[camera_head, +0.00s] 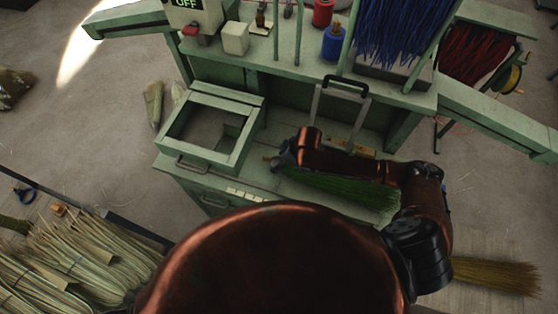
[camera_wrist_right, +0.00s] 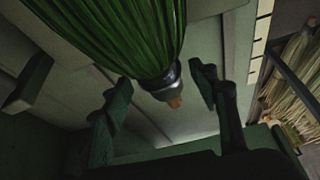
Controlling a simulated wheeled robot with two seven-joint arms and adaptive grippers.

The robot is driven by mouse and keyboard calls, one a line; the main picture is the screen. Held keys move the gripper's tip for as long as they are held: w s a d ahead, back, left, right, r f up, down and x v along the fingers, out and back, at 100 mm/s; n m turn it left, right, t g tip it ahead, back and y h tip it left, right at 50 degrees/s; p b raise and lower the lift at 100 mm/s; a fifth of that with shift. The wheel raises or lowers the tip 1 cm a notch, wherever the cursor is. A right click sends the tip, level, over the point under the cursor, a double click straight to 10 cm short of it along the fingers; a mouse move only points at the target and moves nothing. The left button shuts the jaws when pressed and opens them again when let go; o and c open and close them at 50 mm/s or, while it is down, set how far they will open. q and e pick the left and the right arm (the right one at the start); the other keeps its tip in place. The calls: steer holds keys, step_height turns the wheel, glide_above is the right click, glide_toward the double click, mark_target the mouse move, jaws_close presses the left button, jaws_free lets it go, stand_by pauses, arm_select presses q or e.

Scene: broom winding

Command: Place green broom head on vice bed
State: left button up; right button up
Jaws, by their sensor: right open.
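The green broom head (camera_head: 345,190) lies beneath my right arm over the green bench, bristles toward the right and its tip at the left. In the right wrist view its green bristles (camera_wrist_right: 125,30) narrow to a metal collar and a small orange-brown tip. My right gripper (camera_head: 283,159) is at the collar end. In the wrist view the right gripper (camera_wrist_right: 162,98) is open, with its fingers apart on either side of the collar and tip. A black-handled metal frame (camera_head: 345,88), perhaps part of the vice, stands behind; I cannot clearly identify the vice bed. My left gripper does not show.
An open green box frame (camera_head: 180,157) stands left of my gripper. Red and blue spools (camera_head: 333,43) and blue bristles (camera_head: 395,35) stand on the rear shelf. Straw bundles (camera_head: 70,260) lie at lower left. A brown broom head (camera_head: 495,274) lies at lower right.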

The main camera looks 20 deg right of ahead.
steer(key=v, duration=1.2)
steer(key=shift+b, duration=0.35)
